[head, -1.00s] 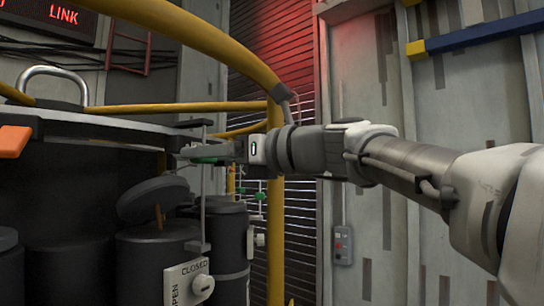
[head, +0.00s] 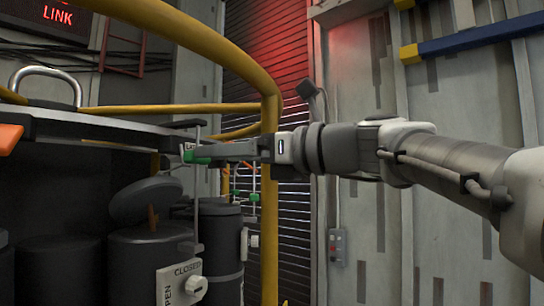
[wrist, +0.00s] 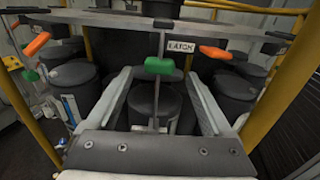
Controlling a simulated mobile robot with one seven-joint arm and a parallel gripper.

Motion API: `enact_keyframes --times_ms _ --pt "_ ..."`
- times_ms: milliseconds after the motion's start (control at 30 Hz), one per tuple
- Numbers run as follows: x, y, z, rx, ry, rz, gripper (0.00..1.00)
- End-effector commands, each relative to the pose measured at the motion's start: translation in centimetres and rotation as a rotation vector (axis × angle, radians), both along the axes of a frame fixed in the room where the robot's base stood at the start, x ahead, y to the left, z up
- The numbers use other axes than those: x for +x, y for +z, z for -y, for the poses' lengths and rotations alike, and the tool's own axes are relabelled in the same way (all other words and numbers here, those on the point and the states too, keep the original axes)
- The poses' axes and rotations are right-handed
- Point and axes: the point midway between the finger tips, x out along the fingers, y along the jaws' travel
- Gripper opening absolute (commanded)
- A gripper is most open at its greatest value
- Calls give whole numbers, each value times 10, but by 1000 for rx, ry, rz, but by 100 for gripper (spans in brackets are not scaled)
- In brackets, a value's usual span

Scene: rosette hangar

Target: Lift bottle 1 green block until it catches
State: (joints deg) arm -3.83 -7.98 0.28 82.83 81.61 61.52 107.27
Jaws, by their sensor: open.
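A green block (head: 201,158) sits at the top of a thin upright rod, under the rim of the round frame. In the wrist view the green block (wrist: 159,66) lies between the tips of my two fingers, with gaps at both sides. My gripper (head: 192,153) is open, level, and reaches in from the right at the block's height. In the wrist view my gripper (wrist: 158,77) holds nothing. A dark bottle (head: 150,262) with a tilted lid (head: 145,201) stands below. No bottle number is readable.
A yellow rail (head: 269,200) stands close beside my gripper. An OPEN/CLOSED panel (head: 178,286) with a white knob is below. A grey wall is at right.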

Motion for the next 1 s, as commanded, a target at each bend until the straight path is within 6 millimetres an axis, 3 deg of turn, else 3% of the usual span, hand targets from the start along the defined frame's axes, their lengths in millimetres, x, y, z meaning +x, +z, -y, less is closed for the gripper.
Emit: enact_keyframes --times_ms 500,1000 --pt "-17 0 35 -1 0 0 85" --pt "-18 0 37 -1 1 0 85"
